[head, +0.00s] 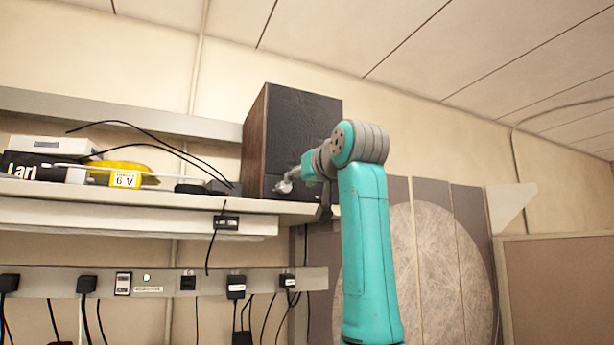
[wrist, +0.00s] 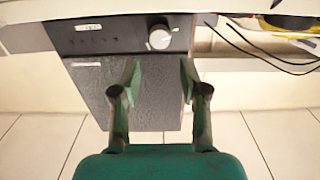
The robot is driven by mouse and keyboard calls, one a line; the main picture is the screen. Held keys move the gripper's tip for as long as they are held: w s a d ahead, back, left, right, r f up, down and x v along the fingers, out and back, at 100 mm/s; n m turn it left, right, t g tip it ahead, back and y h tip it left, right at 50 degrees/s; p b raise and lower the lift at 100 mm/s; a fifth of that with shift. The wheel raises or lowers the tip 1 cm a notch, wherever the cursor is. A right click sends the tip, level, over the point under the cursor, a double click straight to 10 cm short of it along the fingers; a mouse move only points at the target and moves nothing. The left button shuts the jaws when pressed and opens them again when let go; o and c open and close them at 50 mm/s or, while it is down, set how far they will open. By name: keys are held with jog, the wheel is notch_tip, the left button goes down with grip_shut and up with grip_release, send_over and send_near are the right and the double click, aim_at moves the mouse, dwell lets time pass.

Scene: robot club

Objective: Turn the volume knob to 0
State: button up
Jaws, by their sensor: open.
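The volume knob (wrist: 159,37) is a round, pale silver dial on the dark front panel of a speaker (wrist: 85,40). The wrist view shows this upside down. My gripper (wrist: 158,72) is open and empty, with its two fingers spread and pointing toward the panel. The knob lies beyond the fingertips, roughly in line with the gap, and appears apart from them. In the head view the wood-sided black speaker (head: 290,125) stands on a shelf, and my arm reaches to its lower front. My gripper partly hides the panel there. The knob's pointer and scale are too small to read.
A strip of sockets with plugs (head: 150,283) runs below. A round textured panel (head: 440,260) is behind my arm.

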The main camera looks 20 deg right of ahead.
jog(key=shift+s, duration=1.55)
